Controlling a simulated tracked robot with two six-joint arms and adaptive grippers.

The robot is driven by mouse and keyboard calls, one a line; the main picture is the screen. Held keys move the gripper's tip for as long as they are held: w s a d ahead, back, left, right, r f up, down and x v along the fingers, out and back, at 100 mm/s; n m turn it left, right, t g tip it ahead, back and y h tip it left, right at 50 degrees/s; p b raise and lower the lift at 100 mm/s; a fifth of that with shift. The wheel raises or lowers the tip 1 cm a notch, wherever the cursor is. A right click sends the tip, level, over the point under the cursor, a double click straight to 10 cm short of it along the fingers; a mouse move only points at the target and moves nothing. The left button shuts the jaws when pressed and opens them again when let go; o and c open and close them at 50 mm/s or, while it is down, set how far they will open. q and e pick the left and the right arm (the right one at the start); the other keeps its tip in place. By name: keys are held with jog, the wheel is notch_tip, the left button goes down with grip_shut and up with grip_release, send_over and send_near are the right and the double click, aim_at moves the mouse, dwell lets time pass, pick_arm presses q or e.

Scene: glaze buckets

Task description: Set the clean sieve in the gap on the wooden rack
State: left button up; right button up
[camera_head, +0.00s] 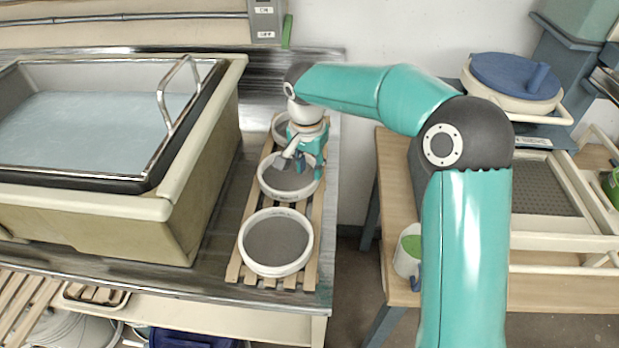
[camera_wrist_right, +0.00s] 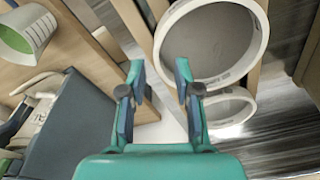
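The wooden rack (camera_head: 309,257) stands on the metal counter and carries three white-rimmed sieves with grey mesh. The front sieve (camera_head: 276,243) lies flat and clear. The middle sieve (camera_head: 287,180) is under my right gripper (camera_head: 305,165), which partly covers it. The back sieve (camera_head: 279,122) is mostly hidden by my arm. In the right wrist view, my right gripper's fingers (camera_wrist_right: 162,80) are apart, at the rim of a large sieve (camera_wrist_right: 212,80); a second sieve (camera_wrist_right: 232,112) shows beyond it. I cannot tell whether the fingers touch the rim. My left gripper is out of view.
A big sink-like basin (camera_head: 180,190) with grey-blue liquid and a metal handle fills the left.

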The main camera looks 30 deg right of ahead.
notch_tip(320, 180, up, 7)
jog(key=shift+s+a+f, duration=0.15)
jog(key=shift+s+a, duration=0.15)
dwell(0.4)
